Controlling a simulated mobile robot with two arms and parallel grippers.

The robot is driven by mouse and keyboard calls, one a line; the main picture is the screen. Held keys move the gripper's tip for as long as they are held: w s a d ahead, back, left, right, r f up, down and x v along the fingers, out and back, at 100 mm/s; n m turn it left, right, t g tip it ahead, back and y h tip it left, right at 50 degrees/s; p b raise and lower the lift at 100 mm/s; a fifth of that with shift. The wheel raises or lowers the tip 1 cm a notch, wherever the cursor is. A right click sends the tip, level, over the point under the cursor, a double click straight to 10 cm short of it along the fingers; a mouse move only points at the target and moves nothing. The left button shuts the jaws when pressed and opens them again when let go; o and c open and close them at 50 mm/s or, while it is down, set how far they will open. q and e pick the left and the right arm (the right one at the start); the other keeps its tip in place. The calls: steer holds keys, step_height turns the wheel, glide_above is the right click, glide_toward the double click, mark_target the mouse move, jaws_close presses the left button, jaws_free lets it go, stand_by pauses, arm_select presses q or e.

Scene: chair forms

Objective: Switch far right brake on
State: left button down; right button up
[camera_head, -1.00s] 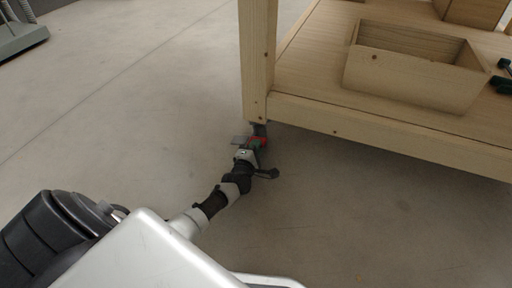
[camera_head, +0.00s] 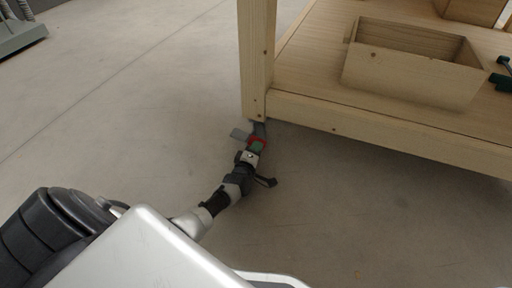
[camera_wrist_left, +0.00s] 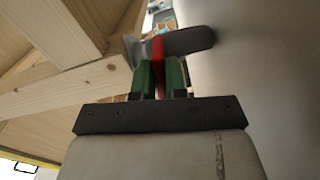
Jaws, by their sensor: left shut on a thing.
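The wooden cart's near corner leg (camera_head: 258,65) stands over a grey caster (camera_head: 260,128). A red brake lever (camera_head: 257,139) shows at this caster, and a flat grey piece (camera_head: 239,134) sticks out to its left. My left gripper (camera_head: 256,147) reaches in low from the front, just below the leg. In the left wrist view its green fingers (camera_wrist_left: 160,75) are shut on the red brake lever (camera_wrist_left: 158,50), one on each side. The grey piece (camera_wrist_left: 190,41) extends to the right there. The fingers partly hide the caster. My right gripper is not in view.
The cart's lower shelf (camera_head: 310,70) holds an open wooden box (camera_head: 410,75) and dark green items (camera_head: 503,80) at the right. The shelf's front rail (camera_head: 380,135) runs right from the leg.

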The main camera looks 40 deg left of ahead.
arm_select(q)
steer(key=shift+f+m, duration=0.15)
steer(key=shift+m, duration=0.15)
steer(key=c, duration=1.2)
jaws_free()
steer(key=shift+o, duration=0.2)
steer(key=shift+s+d+p, duration=0.1)
steer(key=shift+s+p, duration=0.4)
steer(key=p+v, duration=0.5)
steer(key=v, duration=0.4)
steer(key=shift+w, duration=0.1)
steer(key=shift+s+d+p, duration=0.15)
steer(key=shift+s+p, duration=0.2)
steer(key=shift+s, duration=0.15)
